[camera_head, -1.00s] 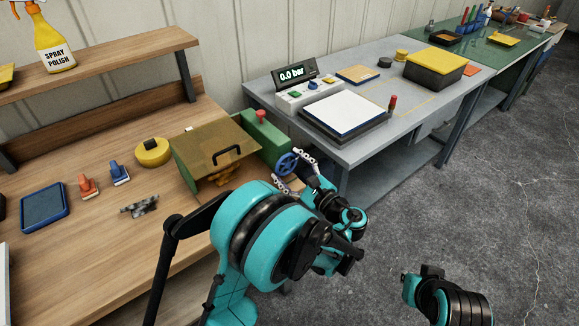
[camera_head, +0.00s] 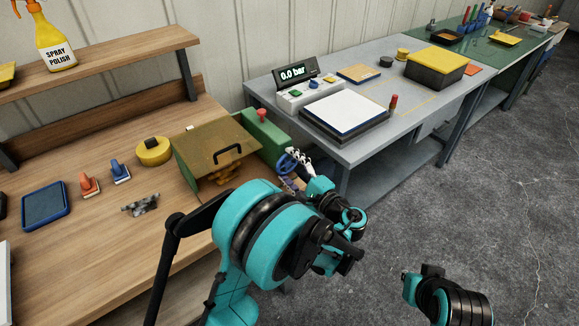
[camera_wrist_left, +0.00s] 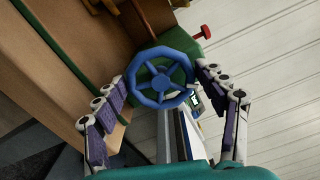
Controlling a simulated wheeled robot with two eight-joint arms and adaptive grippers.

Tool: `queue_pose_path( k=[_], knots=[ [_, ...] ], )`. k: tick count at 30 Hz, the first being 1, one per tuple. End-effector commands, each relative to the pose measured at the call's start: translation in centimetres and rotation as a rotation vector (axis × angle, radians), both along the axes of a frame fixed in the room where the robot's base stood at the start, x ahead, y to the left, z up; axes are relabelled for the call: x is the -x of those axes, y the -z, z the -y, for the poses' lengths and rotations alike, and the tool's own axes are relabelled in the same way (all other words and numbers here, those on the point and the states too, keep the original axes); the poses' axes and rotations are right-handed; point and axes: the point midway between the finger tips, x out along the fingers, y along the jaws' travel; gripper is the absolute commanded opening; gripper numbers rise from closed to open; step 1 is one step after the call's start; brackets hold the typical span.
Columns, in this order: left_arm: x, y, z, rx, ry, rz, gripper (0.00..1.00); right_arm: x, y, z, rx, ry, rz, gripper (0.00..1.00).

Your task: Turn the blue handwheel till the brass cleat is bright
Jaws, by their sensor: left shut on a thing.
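The blue handwheel (camera_head: 287,160) sits on the end of a green housing (camera_head: 264,135); it shows whole in the left wrist view (camera_wrist_left: 159,79). My left gripper (camera_head: 294,170) is shut on the wheel, its two jointed fingers on opposite sides of the rim in the left wrist view (camera_wrist_left: 162,82). A box with a brownish see-through lid (camera_head: 209,142) and black handle stands beside the housing. A dull yellowish-brown piece (camera_head: 224,177), apparently the brass cleat, is partly hidden under the lid. An arm part of mine shows at lower right, without gripper fingers.
The grey bench holds a display reading 0.0 bar (camera_head: 291,73), a white-topped plate (camera_head: 343,111) and a yellow-lidded box (camera_head: 435,65). On the wooden bench are stamps, a blue pad (camera_head: 45,205), a yellow round item (camera_head: 153,151) and a grey metal part (camera_head: 140,205).

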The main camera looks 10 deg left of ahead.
Motion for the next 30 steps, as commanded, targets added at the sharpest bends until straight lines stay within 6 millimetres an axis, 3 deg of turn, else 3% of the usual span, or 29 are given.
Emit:
queue_pose_path(
  k=[15, 16, 26, 30],
  knots=[
    [0.0, 0.1, 0.0, 0.012, 0.0, 0.014, 0.43, 0.0, 0.0, 0.0, 0.0, 0.0, 0.0, 0.0],
    [0.0, 0.1, 0.0, 0.012, 0.0, 0.014, 0.8, 0.0, 0.0, 0.0, 0.0, 0.0, 0.0, 0.0],
    [0.1, 0.0, 0.1, 0.011, 0.0, 0.014, 0.81, 0.0, 0.0, 0.0, 0.0, 0.0, 0.0, 0.0],
    [0.7, 0.0, 1.0, 0.011, 0.002, 0.013, 0.81, 0.0, 0.0, 0.0, 0.0, 0.0, 0.0, 0.0]
  ],
)
